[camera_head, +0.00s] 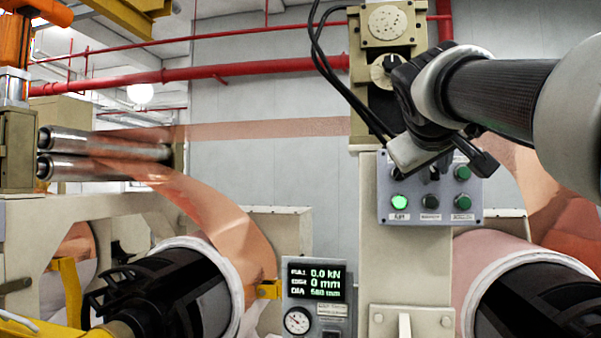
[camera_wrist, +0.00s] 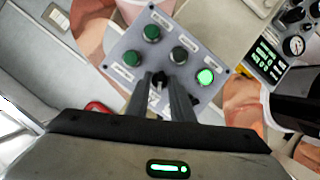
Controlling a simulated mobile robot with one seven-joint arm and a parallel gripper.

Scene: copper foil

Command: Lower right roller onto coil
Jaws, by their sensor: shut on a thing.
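The control panel (camera_head: 414,217) is a grey plate with green and dark buttons on a beige post, also in the wrist view (camera_wrist: 210,100). One button (camera_head: 400,202) glows green at its lower left. My gripper (camera_wrist: 164,82) is at the panel, shut on the small black selector knob (camera_wrist: 158,77) in the upper row's middle; the fingers partly hide it. In the head view my gripper (camera_head: 436,165) covers part of the panel's upper row. The right coil (camera_head: 490,252) is pale pinkish with a black core. I cannot make out the right roller or its contact with the coil.
A display (camera_head: 316,283) reads 0.0 kN, 0 mm and a DIA of about 560 mm, above a gauge (camera_head: 297,320). Copper foil (camera_head: 210,205) runs from two steel rollers (camera_head: 110,147) down to the left coil (camera_head: 225,265). Black cables (camera_head: 345,85) hang beside the post.

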